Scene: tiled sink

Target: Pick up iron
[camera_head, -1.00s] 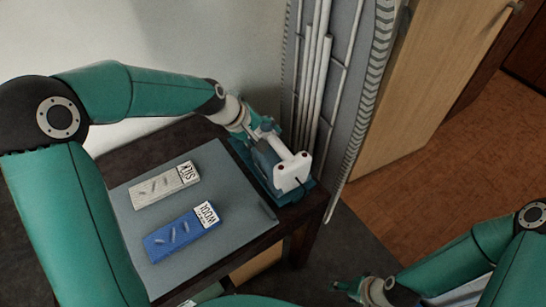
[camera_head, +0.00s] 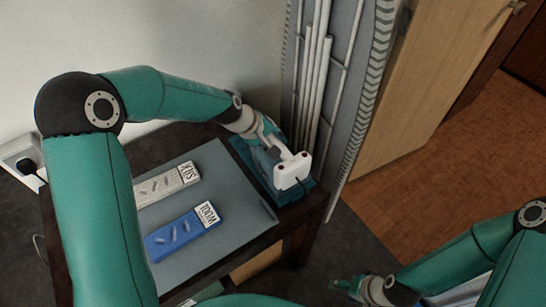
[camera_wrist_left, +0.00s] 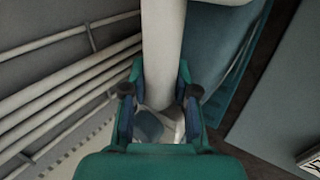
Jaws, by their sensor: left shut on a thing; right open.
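The iron (camera_head: 291,170), white with a blue-grey body, is at the right end of the dark table, on a teal rest (camera_head: 308,187). My left gripper (camera_head: 268,135) reaches it from the upper left and is shut on its white handle. In the left wrist view the white handle (camera_wrist_left: 162,50) passes between the two fingers of my left gripper (camera_wrist_left: 158,100). I cannot tell whether the iron is clear of the rest. My right gripper (camera_head: 350,288) is at the bottom, away from the table, open and empty.
A grey mat (camera_head: 215,160) on the table (camera_head: 305,215) holds a white SILK box (camera_head: 168,184) and a blue WOOL box (camera_head: 182,235). White pipes (camera_head: 316,80) and a grey panel stand close behind the iron. A wall socket with a plug (camera_head: 22,160) is at the left.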

